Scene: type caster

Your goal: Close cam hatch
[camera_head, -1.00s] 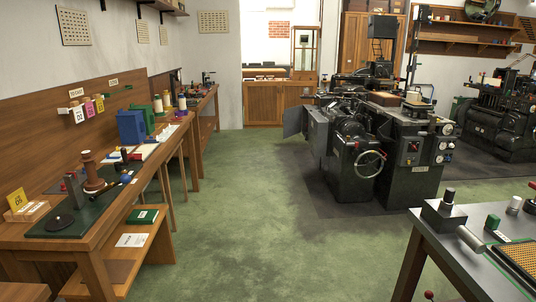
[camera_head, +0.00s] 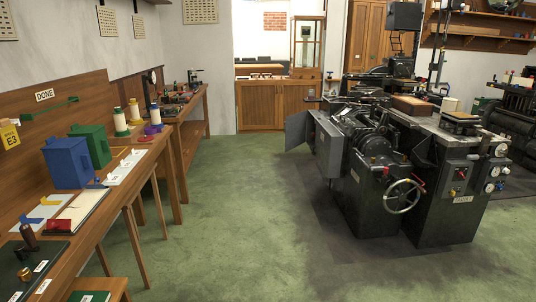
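The dark type caster machine (camera_head: 372,150) stands on the floor right of the middle in the head view. A grey panel (camera_head: 328,146), which looks like a hatch door, hangs at its left side. A second grey panel (camera_head: 297,130) sticks out to the left behind it, swung away from the body. I cannot tell which panel is the cam hatch. A spoked handwheel (camera_head: 403,196) is on the machine's front. Neither of my grippers shows in the view.
A long wooden bench (camera_head: 100,222) runs along the left wall, with a blue box (camera_head: 69,162) and a green box (camera_head: 90,146) on it. Open green floor (camera_head: 235,220) lies between bench and machine. A wooden cabinet (camera_head: 278,106) stands at the back.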

